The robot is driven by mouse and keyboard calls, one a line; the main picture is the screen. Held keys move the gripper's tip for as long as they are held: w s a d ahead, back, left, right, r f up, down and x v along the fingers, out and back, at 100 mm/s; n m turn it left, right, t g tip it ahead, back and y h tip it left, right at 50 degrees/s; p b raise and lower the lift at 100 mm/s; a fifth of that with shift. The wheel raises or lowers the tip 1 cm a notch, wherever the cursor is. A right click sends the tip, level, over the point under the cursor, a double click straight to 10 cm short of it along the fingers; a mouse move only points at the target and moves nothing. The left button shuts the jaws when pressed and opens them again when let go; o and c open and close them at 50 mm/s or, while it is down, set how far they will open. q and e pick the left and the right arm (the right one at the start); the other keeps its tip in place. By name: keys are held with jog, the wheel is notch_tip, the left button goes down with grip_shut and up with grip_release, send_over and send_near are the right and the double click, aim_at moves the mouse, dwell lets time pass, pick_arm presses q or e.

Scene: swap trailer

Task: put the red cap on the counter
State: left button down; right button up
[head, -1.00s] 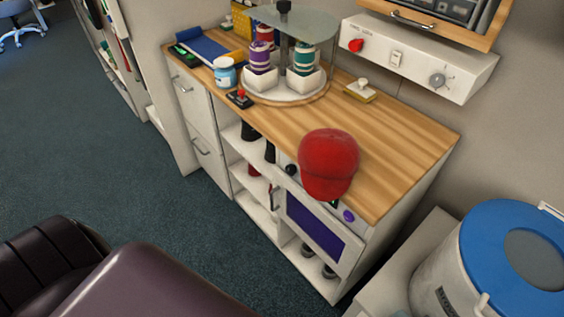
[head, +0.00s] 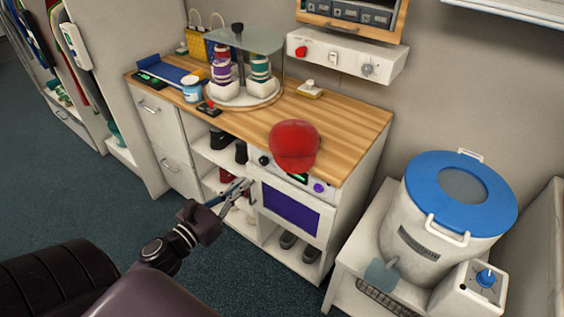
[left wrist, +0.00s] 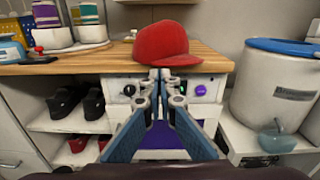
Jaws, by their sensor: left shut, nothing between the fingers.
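The red cap (head: 294,145) rests on the wooden counter (head: 345,120) near its front edge, with its brim toward the front, above the oven-like unit. In the left wrist view the red cap (left wrist: 162,44) sits on the counter just beyond and above my fingers. My left gripper (head: 242,186) is shut and empty, in front of the cabinet, lower than the counter top and to the left of the cap in the head view. It also shows in the left wrist view (left wrist: 159,84), not touching the cap. My right gripper is not in view.
A round carousel (head: 245,95) with spools stands on the counter, with a white-blue jar (head: 192,92) to its left. Shoes (head: 222,138) fill the shelves below. A blue-lidded drum (head: 445,210) stands at the right. The counter right of the cap is clear.

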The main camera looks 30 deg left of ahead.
pick_arm(q)
jog(key=r, duration=0.1)
jog(key=p, duration=0.4)
send_near(280, 150)
jog(key=shift+m, duration=0.3)
jog(key=w, duration=0.5)
jog(key=shift+w+d+r, duration=0.15)
jog(key=shift+w+d, duration=0.05)
jog(key=shift+w, duration=0.05)
jog(key=shift+w+d, duration=0.1)
jog(key=shift+w, duration=0.6)
jog(key=shift+w, duration=0.2)
jog(key=w+b, duration=0.1)
jog(key=w, duration=0.1)
jog(key=w+b, duration=0.2)
jog(key=w, duration=0.1)
jog(key=w+b, duration=0.1)
jog(key=w, duration=0.2)
jog(key=shift+w+d+f+b, duration=0.1)
jog(key=shift+d+f+b, duration=0.2)
jog(key=shift+b, duration=0.1)
jog(key=shift+w+r, duration=0.2)
jog(key=shift+w, duration=0.1)
